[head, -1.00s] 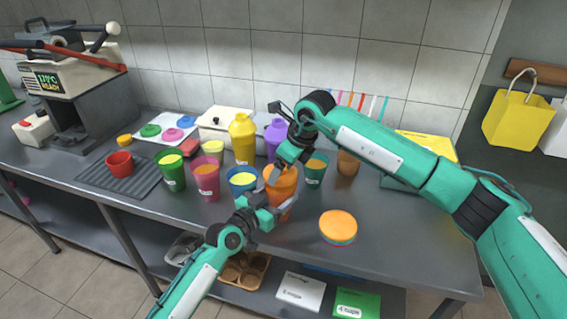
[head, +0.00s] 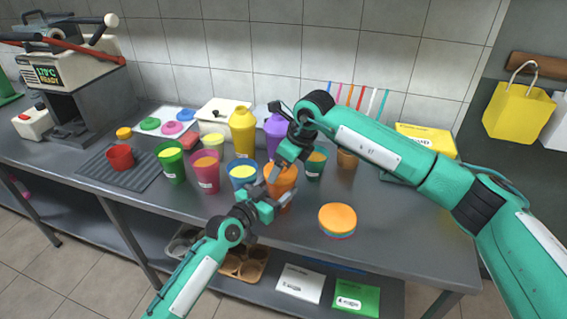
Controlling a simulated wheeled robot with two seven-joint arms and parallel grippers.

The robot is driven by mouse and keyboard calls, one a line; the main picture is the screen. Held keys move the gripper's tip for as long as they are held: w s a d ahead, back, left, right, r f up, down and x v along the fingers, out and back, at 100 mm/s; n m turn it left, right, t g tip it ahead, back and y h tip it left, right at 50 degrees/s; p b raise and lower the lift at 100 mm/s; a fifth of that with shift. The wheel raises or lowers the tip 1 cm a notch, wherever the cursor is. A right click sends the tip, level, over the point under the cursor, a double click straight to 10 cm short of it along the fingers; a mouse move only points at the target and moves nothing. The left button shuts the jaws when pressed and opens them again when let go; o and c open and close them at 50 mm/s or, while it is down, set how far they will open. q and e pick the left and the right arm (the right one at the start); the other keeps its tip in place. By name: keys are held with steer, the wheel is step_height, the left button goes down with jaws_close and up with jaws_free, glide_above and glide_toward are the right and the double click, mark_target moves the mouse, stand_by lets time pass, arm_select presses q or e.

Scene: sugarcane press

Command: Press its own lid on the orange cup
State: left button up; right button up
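The orange cup (head: 286,184) stands upright near the front middle of the table. My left gripper (head: 274,194) is at its front left, with fingers spread to either side of the cup wall; whether they press on it is unclear. My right gripper (head: 282,163) points down at the cup's rim from above. It hides part of the rim, and I cannot tell whether its fingers are open or hold a lid. A stack of round lids (head: 338,218), orange on top with other colours below, lies on the table to the right of the cup.
A blue cup (head: 243,174), pink cup (head: 206,175) and green cup (head: 172,164) stand to the left. A teal cup (head: 315,165) is close behind on the right. More lids lie on a white tray (head: 167,116). The table's front right is clear.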

steer(key=shift+f, duration=0.7)
steer(key=o, duration=0.9)
steer(key=v, duration=1.2)
arm_select(q)
steer(key=o, duration=1.5)
steer(key=shift+c, duration=0.2)
steer(key=b+v, duration=0.1)
steer(key=v, duration=1.3)
arm_select(e)
steer(key=shift+f, duration=0.75)
